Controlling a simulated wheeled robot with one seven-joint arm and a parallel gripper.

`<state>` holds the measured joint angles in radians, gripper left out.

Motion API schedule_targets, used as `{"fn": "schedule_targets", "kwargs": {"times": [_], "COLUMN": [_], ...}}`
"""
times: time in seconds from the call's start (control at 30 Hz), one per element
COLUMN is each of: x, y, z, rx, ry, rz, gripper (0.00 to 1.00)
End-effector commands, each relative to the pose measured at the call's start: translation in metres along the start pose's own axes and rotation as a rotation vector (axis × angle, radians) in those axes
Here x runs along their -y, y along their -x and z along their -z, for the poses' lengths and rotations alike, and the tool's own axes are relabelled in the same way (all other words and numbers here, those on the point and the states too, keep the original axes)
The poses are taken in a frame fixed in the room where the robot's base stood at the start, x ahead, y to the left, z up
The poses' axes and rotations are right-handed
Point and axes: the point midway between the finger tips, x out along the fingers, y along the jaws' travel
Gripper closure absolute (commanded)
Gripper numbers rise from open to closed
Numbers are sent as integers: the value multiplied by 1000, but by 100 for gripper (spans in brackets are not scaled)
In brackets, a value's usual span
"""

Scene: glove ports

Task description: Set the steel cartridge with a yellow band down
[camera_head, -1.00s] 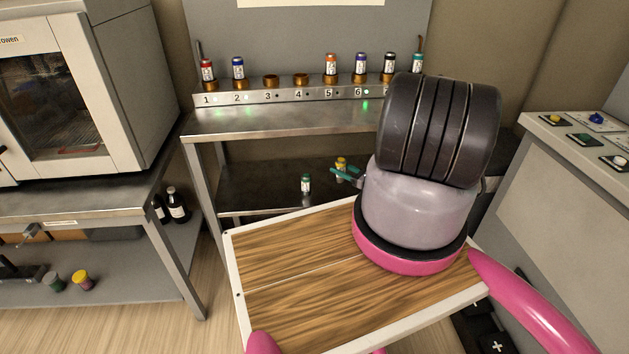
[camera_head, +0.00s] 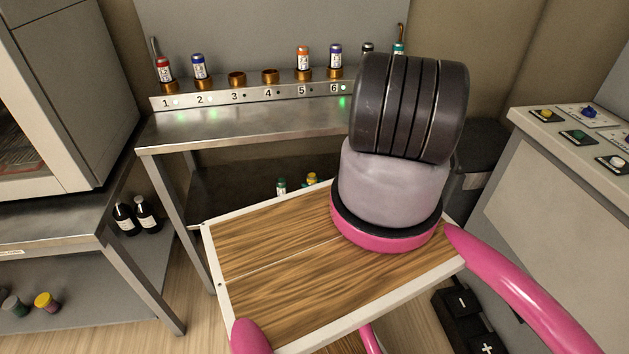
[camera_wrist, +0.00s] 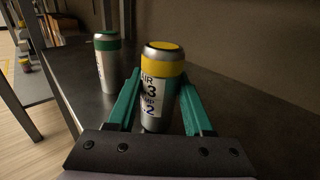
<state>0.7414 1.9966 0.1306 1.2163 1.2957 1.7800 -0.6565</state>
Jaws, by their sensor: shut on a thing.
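The steel cartridge with a yellow band (camera_wrist: 161,85) stands upright between the teal fingers of my gripper (camera_wrist: 160,98) in the wrist view. My gripper is shut on it, and its label reads "3" and "2". In the head view only its yellow top (camera_head: 312,178) shows, past the far edge of my wooden tray. Its base is hidden, so I cannot tell whether it touches the lower shelf (camera_wrist: 235,95). A green-banded cartridge (camera_wrist: 108,62) stands on that shelf just to its left and also shows in the head view (camera_head: 281,187).
Above is a steel bench (camera_head: 240,122) with a numbered port rack (camera_head: 250,93); ports 3 and 4 are empty. A bench leg (camera_wrist: 18,75) stands left in the wrist view. Bare shelf lies right of the cartridge. A button console (camera_head: 575,125) stands at right.

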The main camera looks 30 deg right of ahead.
Motion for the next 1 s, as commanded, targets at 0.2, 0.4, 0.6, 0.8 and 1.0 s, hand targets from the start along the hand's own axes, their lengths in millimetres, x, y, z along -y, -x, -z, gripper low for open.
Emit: {"fn": "schedule_targets", "kwargs": {"times": [0.2, 0.4, 0.6, 0.8, 1.0], "x": [-3, -3, -3, -3, -2], "y": [1, 1, 1, 1, 14], "z": [4, 6, 7, 7, 4], "rx": [1, 1, 0, 0, -1], "ry": [1, 1, 1, 1, 0], "rz": [1, 2, 1, 1, 5], "gripper": [100, 100, 18, 18, 18]}}
